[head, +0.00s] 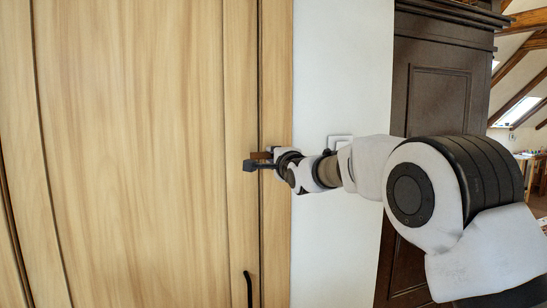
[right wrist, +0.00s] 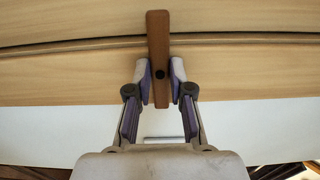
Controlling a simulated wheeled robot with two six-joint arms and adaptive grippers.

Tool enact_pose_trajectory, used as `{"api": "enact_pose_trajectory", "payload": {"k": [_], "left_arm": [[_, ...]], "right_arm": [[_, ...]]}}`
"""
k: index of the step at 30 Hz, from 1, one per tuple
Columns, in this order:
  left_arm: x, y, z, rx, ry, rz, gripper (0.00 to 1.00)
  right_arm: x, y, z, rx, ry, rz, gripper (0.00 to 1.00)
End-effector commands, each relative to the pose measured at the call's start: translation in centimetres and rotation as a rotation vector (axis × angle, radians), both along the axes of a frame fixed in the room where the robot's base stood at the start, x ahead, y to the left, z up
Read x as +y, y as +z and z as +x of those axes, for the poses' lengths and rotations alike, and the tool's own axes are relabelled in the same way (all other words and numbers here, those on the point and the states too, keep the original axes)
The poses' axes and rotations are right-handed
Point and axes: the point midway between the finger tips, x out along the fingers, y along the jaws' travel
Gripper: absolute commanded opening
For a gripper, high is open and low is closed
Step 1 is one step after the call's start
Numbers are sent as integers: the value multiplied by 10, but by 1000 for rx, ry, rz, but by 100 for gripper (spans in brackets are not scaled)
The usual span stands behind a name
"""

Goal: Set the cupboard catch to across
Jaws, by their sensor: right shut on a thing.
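The cupboard catch (head: 261,155) is a small brown wooden bar near the right edge of the pale wooden cupboard door (head: 130,150). In the right wrist view the catch (right wrist: 158,35) is a long bar with a dark pivot spot, lying crosswise over the seam between door and frame. My right gripper (head: 258,164) is at the catch in the head view. In the right wrist view its fingers (right wrist: 160,72) are on both sides of the bar near the pivot, shut on it. My left gripper is not in view.
A black door handle (head: 248,288) is lower on the cupboard, below my right gripper. A white wall (head: 330,240) with a white switch plate (head: 340,139) lies to the right. A dark armoire (head: 437,95) stands beyond it, behind my right arm.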

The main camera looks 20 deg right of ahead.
Motion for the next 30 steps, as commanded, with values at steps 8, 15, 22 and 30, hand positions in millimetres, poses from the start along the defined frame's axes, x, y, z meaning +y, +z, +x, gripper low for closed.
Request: {"api": "enact_pose_trajectory", "payload": {"k": [8, 15, 22, 30], "left_arm": [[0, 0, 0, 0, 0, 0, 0], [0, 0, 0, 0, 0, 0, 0], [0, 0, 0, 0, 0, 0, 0], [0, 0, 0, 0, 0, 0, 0]], "right_arm": [[0, -1, 0, 0, 1, -26, 0], [0, -1, 0, 0, 0, -24, 46], [0, 0, -5, 0, 0, -23, 46], [-2, 0, -59, 1, 0, -22, 46]]}}
